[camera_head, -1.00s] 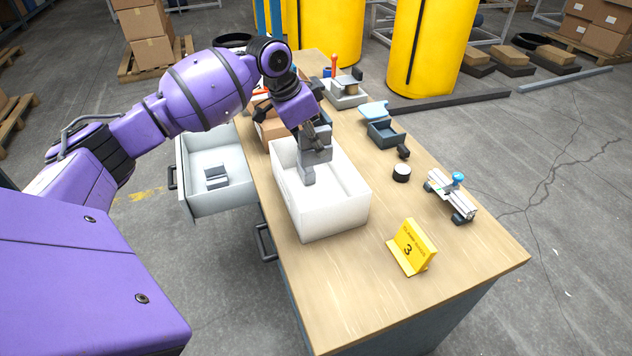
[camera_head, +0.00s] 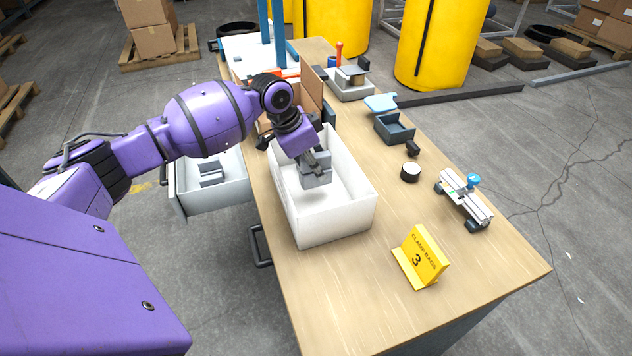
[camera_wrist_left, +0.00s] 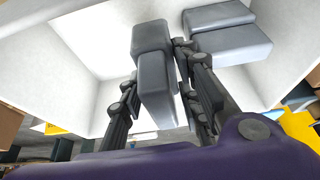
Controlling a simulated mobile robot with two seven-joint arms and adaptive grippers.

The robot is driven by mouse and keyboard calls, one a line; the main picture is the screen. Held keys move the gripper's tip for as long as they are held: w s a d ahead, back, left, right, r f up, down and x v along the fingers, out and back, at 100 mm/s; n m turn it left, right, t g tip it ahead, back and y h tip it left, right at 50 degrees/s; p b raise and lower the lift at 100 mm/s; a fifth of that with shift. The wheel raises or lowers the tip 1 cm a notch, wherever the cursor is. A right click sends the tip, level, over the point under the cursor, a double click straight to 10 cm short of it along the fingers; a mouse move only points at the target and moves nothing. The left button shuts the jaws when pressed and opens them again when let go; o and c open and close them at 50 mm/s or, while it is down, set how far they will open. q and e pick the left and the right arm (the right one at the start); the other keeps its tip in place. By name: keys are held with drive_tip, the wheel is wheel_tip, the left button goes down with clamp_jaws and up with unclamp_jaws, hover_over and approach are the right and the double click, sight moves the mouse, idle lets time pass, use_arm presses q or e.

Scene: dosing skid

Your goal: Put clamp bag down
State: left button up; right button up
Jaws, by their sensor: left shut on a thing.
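My left gripper (camera_head: 317,163) is shut on a grey clamp bag (camera_head: 315,178) inside the white open bin (camera_head: 338,222) on the bench. The bag is a block-like pouch, partly hidden by my fingers. In the left wrist view the held clamp bag (camera_wrist_left: 154,75) sits between the dark fingers, with white walls around it. Another grey bag (camera_wrist_left: 232,42) shows at the right there, beside the fingers. I cannot tell whether the held bag touches the bin floor. A yellow "Clamp bags 3" sign (camera_head: 421,258) stands in front of the bin. My right gripper is not in view.
An open drawer (camera_head: 228,196) left of the bench holds a grey item (camera_head: 211,174). A blue-grey tray (camera_head: 394,131), a round black-and-white piece (camera_head: 410,172) and a metal fixture with a blue knob (camera_head: 465,200) stand right of the bin. The near bench top is clear.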

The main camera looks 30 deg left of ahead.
sight(302, 158)
use_arm(q)
wheel_tip(302, 158, down, 5)
drive_tip(key=shift+r, duration=0.15)
drive_tip(key=o, duration=0.9)
drive_tip(key=shift+f, duration=0.2)
drive_tip(key=shift+o, duration=0.2)
drive_tip(key=shift+r, duration=0.3)
drive_tip(key=v, duration=1)
drive_tip(key=shift+s+a+r+p, duration=0.1)
drive_tip(key=shift+s+r+p, duration=0.05)
drive_tip(key=shift+r+p, duration=0.2)
drive_tip(key=shift+s+a+r, duration=0.1)
drive_tip(key=shift+s+r, duration=0.05)
drive_tip(key=shift+r, duration=0.25)
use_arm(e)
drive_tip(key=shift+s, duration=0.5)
